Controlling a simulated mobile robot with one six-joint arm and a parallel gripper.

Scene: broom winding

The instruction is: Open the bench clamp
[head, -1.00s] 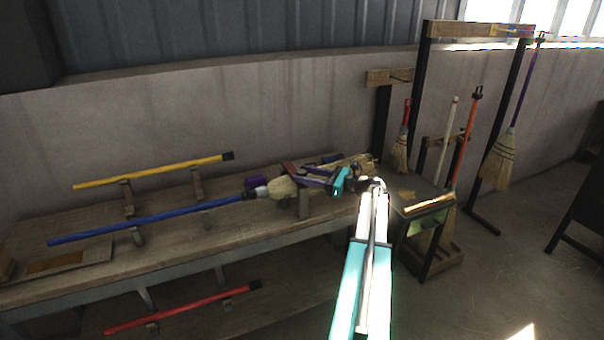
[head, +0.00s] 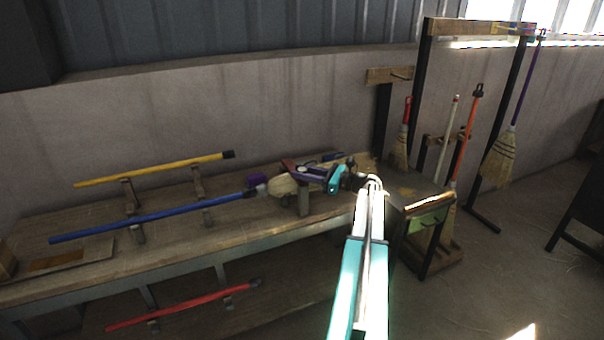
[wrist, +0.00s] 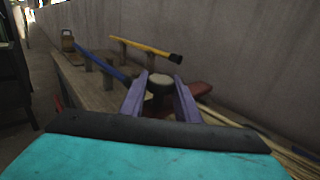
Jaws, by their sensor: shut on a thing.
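My gripper (head: 300,170), with purple fingers and a teal wrist, is low over the right part of the bench. In the wrist view its two fingers (wrist: 160,98) stand on either side of a round, pale-topped piece (wrist: 159,84). They are shut on it, but I cannot tell clearly whether it is part of the clamp. A dark red piece (head: 288,166), perhaps the bench clamp, sits beside the fingers; red also shows right of them in the wrist view (wrist: 199,89).
A yellow handle (head: 155,169) rests on bench supports behind the blue one. A red handle (head: 180,306) is on the lower shelf. Brooms hang or stand at the right, by a small metal-framed stand (head: 428,215).

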